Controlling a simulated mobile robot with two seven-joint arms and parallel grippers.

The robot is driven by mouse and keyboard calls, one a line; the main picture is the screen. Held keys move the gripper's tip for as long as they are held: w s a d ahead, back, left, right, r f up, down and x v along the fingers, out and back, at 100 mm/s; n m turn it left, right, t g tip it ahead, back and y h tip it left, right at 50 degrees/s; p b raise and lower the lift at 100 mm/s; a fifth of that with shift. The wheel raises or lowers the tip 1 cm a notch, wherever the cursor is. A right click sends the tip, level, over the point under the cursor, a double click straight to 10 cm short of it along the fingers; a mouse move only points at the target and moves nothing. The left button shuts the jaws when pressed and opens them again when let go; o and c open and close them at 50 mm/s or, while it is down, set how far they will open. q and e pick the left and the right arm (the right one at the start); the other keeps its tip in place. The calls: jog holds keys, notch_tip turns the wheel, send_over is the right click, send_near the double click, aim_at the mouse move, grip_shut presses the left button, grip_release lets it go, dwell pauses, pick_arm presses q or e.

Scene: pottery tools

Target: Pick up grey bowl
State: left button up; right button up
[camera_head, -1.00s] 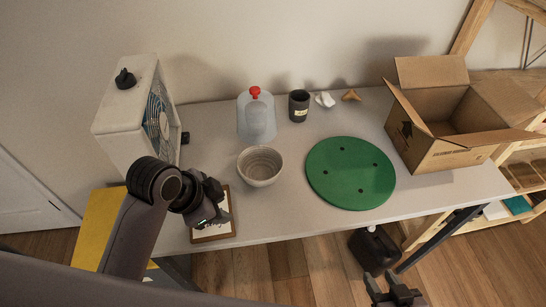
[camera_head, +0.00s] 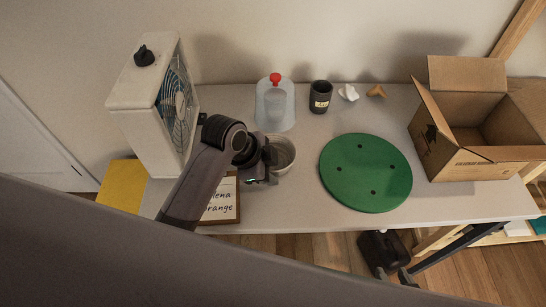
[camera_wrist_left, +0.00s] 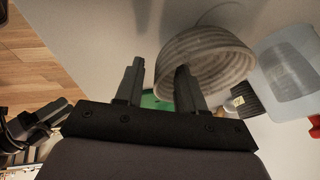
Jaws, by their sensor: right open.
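The grey bowl (camera_head: 284,150) stands on the table beside the clipboard, its left part hidden behind my left gripper (camera_head: 270,160). In the left wrist view the ribbed bowl (camera_wrist_left: 215,50) is seen close up. My left gripper (camera_wrist_left: 158,82) is open there, its two fingers apart. One finger overlaps the bowl in the picture, and the bowl's near edge shows between the fingers. I cannot tell whether they touch. My right gripper (camera_head: 406,278) shows only in part, low in the head view, below the table's front edge and away from the bowl; it is open.
A clear jar with a red knob (camera_head: 275,105) stands behind the bowl. A fan (camera_head: 155,105) and a clipboard (camera_head: 222,205) are left; a green disc (camera_head: 366,172) is right. A dark cup (camera_head: 321,97) and a cardboard box (camera_head: 470,165) stand farther back and right.

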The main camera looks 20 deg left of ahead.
pick_arm(q)
jog(key=shift+w+d+f, duration=0.1)
jog(key=shift+f, duration=0.2)
grip_shut()
jog(key=shift+r, duration=0.1)
